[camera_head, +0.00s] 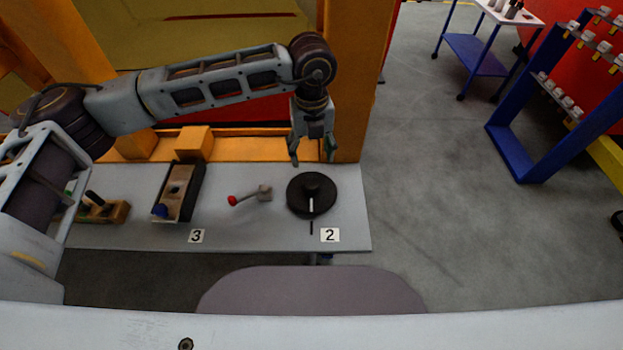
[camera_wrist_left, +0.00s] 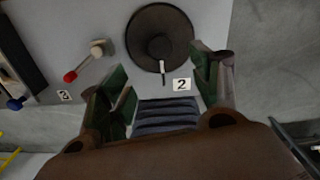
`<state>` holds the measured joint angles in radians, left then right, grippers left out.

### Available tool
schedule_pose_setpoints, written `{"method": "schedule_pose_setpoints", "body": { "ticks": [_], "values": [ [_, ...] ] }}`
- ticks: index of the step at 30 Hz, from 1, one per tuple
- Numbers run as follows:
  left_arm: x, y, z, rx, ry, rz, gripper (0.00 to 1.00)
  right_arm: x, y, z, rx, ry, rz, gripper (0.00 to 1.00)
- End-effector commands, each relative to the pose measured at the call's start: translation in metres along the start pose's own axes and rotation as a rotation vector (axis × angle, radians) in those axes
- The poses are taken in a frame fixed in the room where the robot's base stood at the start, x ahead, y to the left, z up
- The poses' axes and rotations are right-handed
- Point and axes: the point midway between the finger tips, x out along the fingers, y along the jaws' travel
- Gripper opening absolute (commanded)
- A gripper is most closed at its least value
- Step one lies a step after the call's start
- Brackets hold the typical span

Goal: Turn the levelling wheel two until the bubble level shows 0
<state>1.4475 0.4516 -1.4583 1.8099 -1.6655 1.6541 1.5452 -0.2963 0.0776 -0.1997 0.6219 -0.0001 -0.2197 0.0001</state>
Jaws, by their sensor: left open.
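The levelling wheel two (camera_head: 300,196) is a black disc with a raised hub and a white mark, lying on the grey bench beside the label 2 (camera_head: 330,235). In the left wrist view the wheel (camera_wrist_left: 140,40) is ahead of the fingers, with its white mark pointing toward the label 2 (camera_wrist_left: 181,84). My left gripper (camera_head: 312,160) is open and empty, pointing down just behind the wheel and apart from it. In the left wrist view its green-padded fingers (camera_wrist_left: 165,88) are spread. I cannot make out a bubble level or its reading. My right gripper is not in view.
Left of the wheel is a red-knobbed lever (camera_head: 250,195), then a black-framed block (camera_head: 180,190) with a blue knob near label 3 (camera_head: 196,236). A wooden piece (camera_head: 104,210) lies farther left. An orange post (camera_head: 352,110) stands behind. Floor at right is clear near the bench.

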Motion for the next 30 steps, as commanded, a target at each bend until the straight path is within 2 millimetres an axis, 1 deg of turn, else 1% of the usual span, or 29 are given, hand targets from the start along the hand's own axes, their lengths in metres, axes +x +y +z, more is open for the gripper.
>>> {"method": "schedule_pose_setpoints", "body": {
  "ticks": [8,11,16,20,30],
  "values": [
    [0.0,0.0,0.0,0.0,0.0,0.0,0.63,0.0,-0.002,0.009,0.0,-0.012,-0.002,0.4],
    [0.002,0.0,0.0,0.0,0.001,0.0,0.63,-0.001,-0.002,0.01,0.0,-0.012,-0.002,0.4],
    [0.01,0.0,0.0,0.0,0.003,0.0,0.63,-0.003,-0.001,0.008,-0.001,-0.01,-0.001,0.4],
    [0.021,0.0,0.0,0.0,0.002,0.001,0.63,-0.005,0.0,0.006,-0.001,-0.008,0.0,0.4],
    [0.065,0.0,-0.001,0.0,0.003,0.001,0.63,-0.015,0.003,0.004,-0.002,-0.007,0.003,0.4]
  ]
}}
